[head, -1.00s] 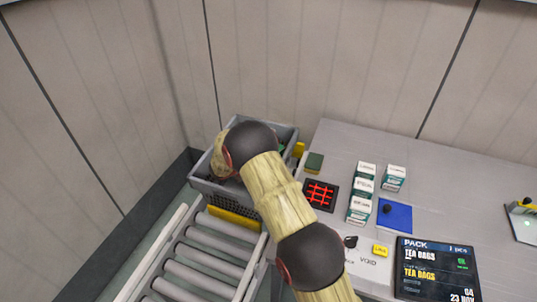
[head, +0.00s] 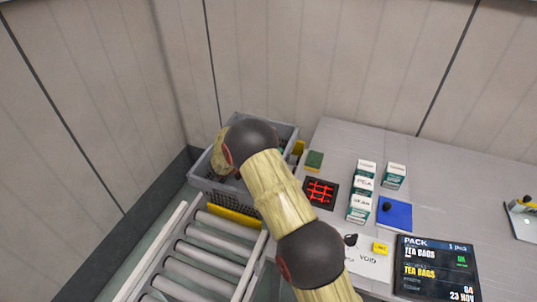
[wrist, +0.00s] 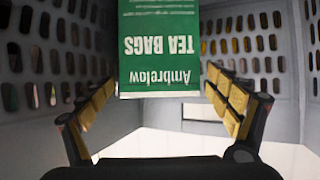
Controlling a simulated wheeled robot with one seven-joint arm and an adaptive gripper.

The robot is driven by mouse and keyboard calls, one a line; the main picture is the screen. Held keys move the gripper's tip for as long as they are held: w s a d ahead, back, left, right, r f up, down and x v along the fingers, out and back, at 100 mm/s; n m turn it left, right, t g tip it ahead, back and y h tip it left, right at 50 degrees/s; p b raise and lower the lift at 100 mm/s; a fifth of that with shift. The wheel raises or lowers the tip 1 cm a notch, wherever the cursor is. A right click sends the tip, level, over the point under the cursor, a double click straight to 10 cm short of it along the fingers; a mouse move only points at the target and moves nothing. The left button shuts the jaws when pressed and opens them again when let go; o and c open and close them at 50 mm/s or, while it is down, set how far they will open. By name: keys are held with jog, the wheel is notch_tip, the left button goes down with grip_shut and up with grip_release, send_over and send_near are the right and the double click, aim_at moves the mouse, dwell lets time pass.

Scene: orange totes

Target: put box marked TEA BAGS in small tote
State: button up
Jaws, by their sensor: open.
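The box marked TEA BAGS (wrist: 158,50), green and white, shows in the wrist view with its lettering upside down. It is between and just beyond the tips of my gripper (wrist: 160,85). My gripper is open, with a gap to the box on each side. Grey tote walls (wrist: 285,65) with slots surround them. In the head view the grey tote (head: 205,187) stands at the end of the roller conveyor. My arm reaches over it and hides my gripper and most of the tote's inside. I cannot tell from the head view where the box lies.
A grey table on the right holds several small white-and-green boxes (head: 361,188), a blue pad (head: 396,213), a black tray with a red grid (head: 320,192) and a screen reading PACK TEA BAGS (head: 436,270). Rollers (head: 205,262) are bare in front of the tote. Walls stand close behind.

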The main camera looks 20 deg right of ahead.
jog(key=r+p+v, duration=0.1)
jog(key=p+v, duration=0.1)
jog(key=v, duration=0.5)
jog(key=w+a+r+n+t+y, duration=0.2)
jog(key=w+a+r+t+y, duration=0.1)
jog(key=r, duration=0.5)
jog(key=w+a+r+n+t+y, duration=0.1)
jog(key=w+a+r+t+y, duration=0.15)
jog(key=r, duration=0.65)
jog(key=s+a+r+n+t+y, duration=0.1)
jog(key=s+a+r+n+y, duration=0.25)
jog(key=a+r, duration=0.2)
jog(key=s+a+r+n+t+y, duration=0.1)
jog(key=s+a+r+n+y, duration=0.15)
jog(key=s+a+r, duration=0.35)
jog(key=s+r+n+g+y, duration=0.3)
jog(key=s, duration=1.5)
jog(key=s+d+f+g+h, duration=0.1)
jog(key=s+d+f+g, duration=0.1)
jog(key=s, duration=0.9)
jog(key=s+d+f+n+g+h, duration=0.1)
jog(key=s+d+f, duration=0.3)
jog(key=s, duration=0.8)
jog(key=shift+s+n+g, duration=0.2)
jog(key=shift+n+g, duration=0.1)
jog(key=shift+g, duration=0.15)
